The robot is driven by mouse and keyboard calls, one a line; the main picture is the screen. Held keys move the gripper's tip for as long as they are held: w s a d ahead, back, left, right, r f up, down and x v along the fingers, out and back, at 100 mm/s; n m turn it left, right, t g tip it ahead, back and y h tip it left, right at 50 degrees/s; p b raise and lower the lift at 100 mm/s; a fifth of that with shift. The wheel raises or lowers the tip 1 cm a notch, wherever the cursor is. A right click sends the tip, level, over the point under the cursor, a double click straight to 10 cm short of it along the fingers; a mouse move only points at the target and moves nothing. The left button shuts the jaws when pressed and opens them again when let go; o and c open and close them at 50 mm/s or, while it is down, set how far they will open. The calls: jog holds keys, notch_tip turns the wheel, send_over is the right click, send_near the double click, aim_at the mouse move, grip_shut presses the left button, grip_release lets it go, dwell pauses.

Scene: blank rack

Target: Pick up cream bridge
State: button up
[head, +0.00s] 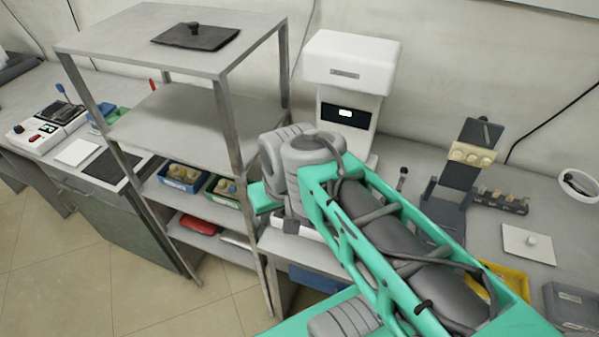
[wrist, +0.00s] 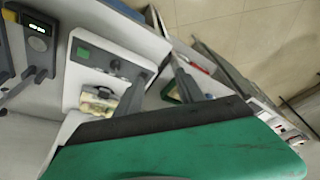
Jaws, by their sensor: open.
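A small cream piece (wrist: 97,102), which looks like the cream bridge, lies at a white device (wrist: 105,68) in the wrist view. It sits close beside one finger of my gripper (wrist: 158,78), apart from the space between the fingers as far as I can tell. The gripper is open, and I see nothing held in it. In the head view my arm hides that cream piece and most of the gripper. A larger cream toothed block (head: 473,154) sits on a dark stand (head: 460,178) at the right of the head view.
A grey shelf rack (head: 172,123) stands left of my arm, with blue (head: 180,178) and green bins on a lower shelf. A tall white machine (head: 350,62) stands behind my arm. A yellow tray (head: 512,280) and a pale plate (head: 528,243) lie on the right bench.

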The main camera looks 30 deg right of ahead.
jog(key=w+d+f+m+t+y, duration=0.1)
jog(key=w+d+f+m+y, duration=0.35)
jog(key=w+d+m, duration=0.85)
jog(key=s+d+m+t, duration=0.1)
jog(key=d+m, duration=0.1)
jog(key=m, duration=0.1)
jog(key=s+d+m+t, duration=0.1)
jog(key=d+m, duration=0.2)
jog(key=m, duration=0.1)
jog(key=s+d+f+m+t+y, duration=0.1)
jog(key=s+d+m, duration=0.1)
jog(key=d+m, duration=0.1)
jog(key=shift+s+d+m+p, duration=0.1)
jog(key=shift+d+m+p, duration=0.2)
jog(key=shift+m, duration=0.2)
jog(key=s+d+m+t, duration=0.2)
jog(key=d+m+t, duration=0.1)
jog(key=d+m, duration=0.2)
jog(key=shift+y, duration=0.25)
jog(key=x, duration=0.7)
jog(key=shift+a+r, duration=0.1)
jog(key=shift+a, duration=0.2)
jog(key=shift+c, duration=0.5)
grip_shut()
